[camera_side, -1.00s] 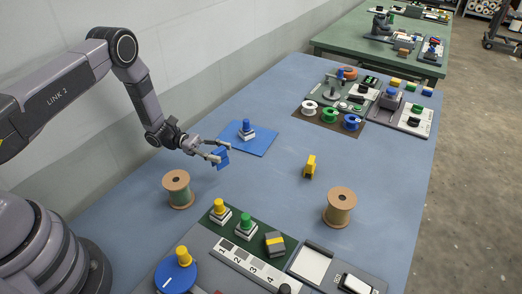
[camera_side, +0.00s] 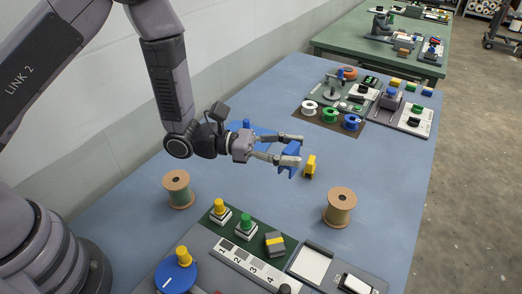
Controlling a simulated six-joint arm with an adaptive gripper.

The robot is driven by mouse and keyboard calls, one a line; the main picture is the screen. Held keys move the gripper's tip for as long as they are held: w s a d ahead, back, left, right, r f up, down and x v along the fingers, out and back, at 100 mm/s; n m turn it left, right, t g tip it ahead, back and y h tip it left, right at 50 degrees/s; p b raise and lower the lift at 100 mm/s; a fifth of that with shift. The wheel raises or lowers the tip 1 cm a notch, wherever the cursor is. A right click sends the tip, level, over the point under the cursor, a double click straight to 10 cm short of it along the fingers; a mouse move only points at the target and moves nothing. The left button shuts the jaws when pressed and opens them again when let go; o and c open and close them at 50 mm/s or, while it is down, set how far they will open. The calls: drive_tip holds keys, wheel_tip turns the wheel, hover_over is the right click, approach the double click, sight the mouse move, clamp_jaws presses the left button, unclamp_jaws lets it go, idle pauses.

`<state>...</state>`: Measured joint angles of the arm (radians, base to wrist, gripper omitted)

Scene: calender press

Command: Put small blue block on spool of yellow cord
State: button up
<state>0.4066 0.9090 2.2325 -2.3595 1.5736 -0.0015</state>
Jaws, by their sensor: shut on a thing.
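The small blue block (camera_side: 291,152) is between the fingers of my gripper (camera_side: 296,151), which is shut on it. The fingers hide part of the block. It is held in the air above the blue-grey table, close to the left of a small yellow block. The spool of yellow cord (camera_side: 339,208), with tan round ends and a yellowish-brown winding, stands upright at the right. My gripper is up and to the left of this spool in the picture, apart from it.
Another spool (camera_side: 178,190), with greenish cord, stands at the left. The yellow block (camera_side: 309,167) stands near my gripper. A panel with coloured knobs (camera_side: 245,250) fills the front. A brown mat with small spools (camera_side: 329,118) lies behind. The table between the two large spools is clear.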

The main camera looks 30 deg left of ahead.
drive_tip(key=w+d+f, duration=0.4)
drive_tip(key=w, duration=0.1)
drive_tip(key=w+d+f, duration=0.5)
drive_tip(key=shift+d+f, duration=0.1)
drive_tip(key=shift+f, duration=0.05)
drive_tip(key=shift+w+d+f, duration=0.1)
drive_tip(key=shift+w+f, duration=0.05)
drive_tip(key=shift+f, duration=1.6)
drive_tip(key=shift+f, duration=0.15)
drive_tip(key=o, duration=0.9)
drive_tip(key=shift+c, duration=0.2)
